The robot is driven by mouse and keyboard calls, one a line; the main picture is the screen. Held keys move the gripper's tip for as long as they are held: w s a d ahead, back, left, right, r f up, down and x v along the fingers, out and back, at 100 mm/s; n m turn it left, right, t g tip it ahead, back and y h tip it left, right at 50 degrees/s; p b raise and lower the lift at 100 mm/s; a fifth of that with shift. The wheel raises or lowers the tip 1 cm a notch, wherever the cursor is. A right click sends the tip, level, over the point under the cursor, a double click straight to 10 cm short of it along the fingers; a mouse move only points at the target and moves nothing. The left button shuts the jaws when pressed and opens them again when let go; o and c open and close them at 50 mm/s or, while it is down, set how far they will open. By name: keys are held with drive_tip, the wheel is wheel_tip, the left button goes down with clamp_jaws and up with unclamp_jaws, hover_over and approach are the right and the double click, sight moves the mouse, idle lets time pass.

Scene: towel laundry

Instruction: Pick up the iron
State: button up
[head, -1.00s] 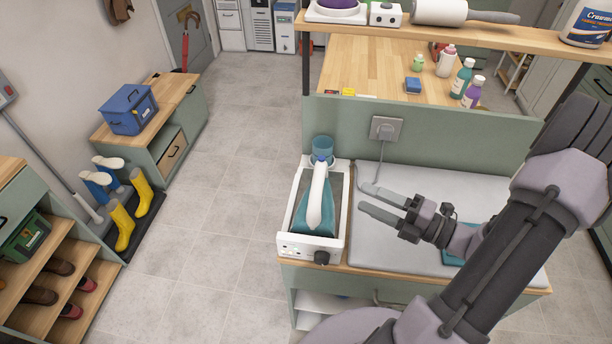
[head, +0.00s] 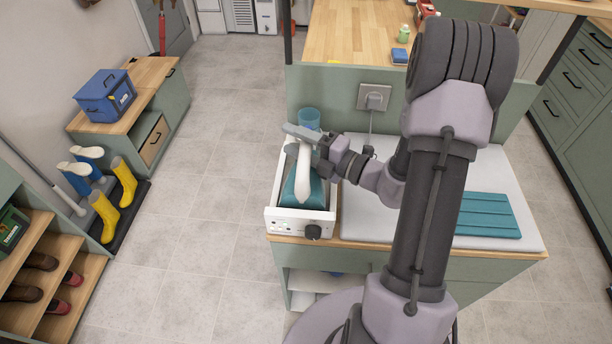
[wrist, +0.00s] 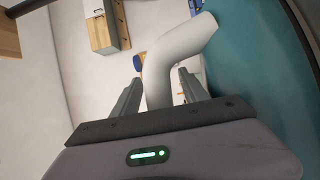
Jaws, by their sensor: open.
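The iron (head: 299,190) has a teal body and a white curved handle. It rests in its white station (head: 292,224) at the left end of the counter. My gripper (head: 292,139) is over the iron's far part, at the handle. In the wrist view the white handle (wrist: 158,72) passes between my two open fingers (wrist: 158,92), with gaps on both sides. The iron's teal body (wrist: 240,60) fills the right of that view. In the head view the fingers partly cover the handle.
A wall socket (head: 374,97) with a cord is on the green panel. A folded teal towel (head: 487,214) lies on the grey pad (head: 378,222) to the right.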

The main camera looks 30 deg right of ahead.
clamp_jaws()
idle(1.4)
